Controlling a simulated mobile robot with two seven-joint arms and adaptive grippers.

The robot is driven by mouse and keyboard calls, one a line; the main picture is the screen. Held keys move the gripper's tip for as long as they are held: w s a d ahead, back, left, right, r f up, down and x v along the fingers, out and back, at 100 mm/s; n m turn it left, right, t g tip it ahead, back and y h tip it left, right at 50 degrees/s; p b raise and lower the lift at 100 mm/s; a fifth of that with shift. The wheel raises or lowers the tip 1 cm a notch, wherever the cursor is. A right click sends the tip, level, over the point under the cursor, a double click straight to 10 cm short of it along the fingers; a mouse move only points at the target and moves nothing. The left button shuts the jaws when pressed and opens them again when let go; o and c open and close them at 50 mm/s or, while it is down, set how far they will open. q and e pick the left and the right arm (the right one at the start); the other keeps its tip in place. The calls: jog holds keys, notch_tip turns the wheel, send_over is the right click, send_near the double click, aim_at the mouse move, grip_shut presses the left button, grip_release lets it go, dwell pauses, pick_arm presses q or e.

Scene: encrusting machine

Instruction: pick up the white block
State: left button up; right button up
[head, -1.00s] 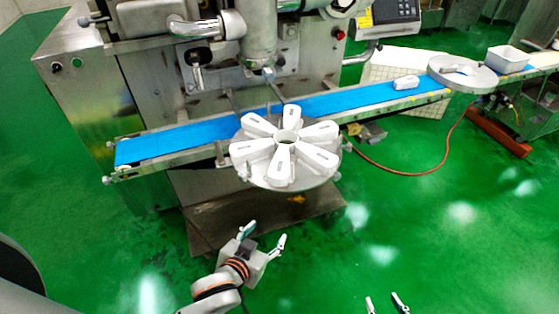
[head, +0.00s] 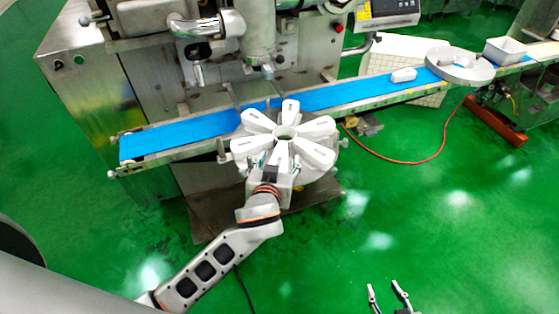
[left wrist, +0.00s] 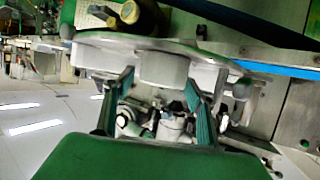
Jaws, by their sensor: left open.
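Several white wedge-shaped blocks lie in a star on a round plate in front of the machine; the front one (head: 283,155) points toward me. Another white block (head: 403,75) lies alone on the blue conveyor belt at the right. My left gripper (head: 276,163) is at the near edge of the plate, by the front block, and partly hidden against it. In the left wrist view its two fingers (left wrist: 158,95) are apart, with a white rounded block end (left wrist: 164,68) showing between and beyond them. I cannot tell whether they touch it. My right gripper (head: 384,290) is open and empty at the bottom.
The blue conveyor belt (head: 180,140) runs behind the plate. A round grey disc (head: 460,66) and a white bin (head: 507,50) are at the far right. A red hose (head: 400,162) lies on open green floor.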

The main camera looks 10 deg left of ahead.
pick_arm(q)
jog(key=shift+x, duration=0.8)
jog(key=shift+s, duration=0.1)
jog(key=c, duration=1.4)
jog(key=shift+c, duration=0.5)
jog(key=shift+r, duration=0.1)
